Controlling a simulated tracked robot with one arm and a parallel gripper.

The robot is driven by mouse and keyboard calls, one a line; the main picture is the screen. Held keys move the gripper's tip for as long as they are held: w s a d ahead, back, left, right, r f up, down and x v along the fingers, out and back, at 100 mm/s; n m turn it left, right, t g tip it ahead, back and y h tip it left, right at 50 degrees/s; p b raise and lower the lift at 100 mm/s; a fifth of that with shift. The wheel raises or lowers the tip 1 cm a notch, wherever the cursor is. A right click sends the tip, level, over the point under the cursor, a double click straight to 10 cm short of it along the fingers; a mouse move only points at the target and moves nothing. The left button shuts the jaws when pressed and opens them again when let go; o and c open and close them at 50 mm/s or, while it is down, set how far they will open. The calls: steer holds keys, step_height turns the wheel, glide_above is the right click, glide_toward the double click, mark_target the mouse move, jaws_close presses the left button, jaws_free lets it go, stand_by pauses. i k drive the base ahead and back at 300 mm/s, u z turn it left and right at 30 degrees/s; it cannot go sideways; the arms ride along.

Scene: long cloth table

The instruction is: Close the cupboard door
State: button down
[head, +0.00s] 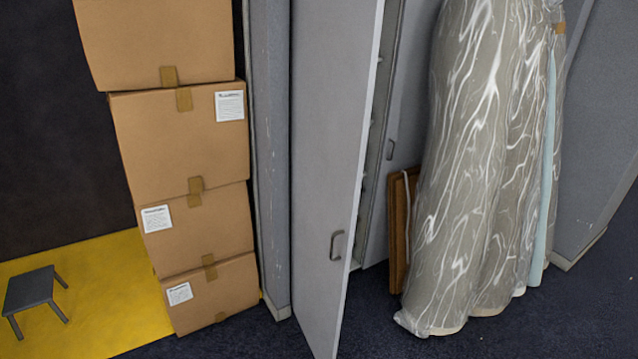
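A tall grey cupboard door (325,150) stands open in the middle of the head view. It swings out toward me, and its lower end runs to the bottom edge of the picture. A grey handle (336,246) sits low on its face, near its right edge. Behind it a dark gap shows the cupboard's inside. A second grey door or panel (392,110) with its own handle (390,149) stands to the right of the gap. The top of the cupboard is out of the picture. My gripper is not in view.
Stacked cardboard boxes (185,145) stand left of the cupboard. A small dark stool (32,290) stands on a yellow floor area (100,290). A plastic-wrapped bundle (470,180) and a brown wooden board (399,230) lean at the right. Dark blue carpet (375,315) lies clear in front.

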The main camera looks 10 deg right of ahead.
mark_target(334, 45)
steer(key=z, duration=0.2)
steer(key=i, duration=1.8)
steer(key=z, duration=0.35)
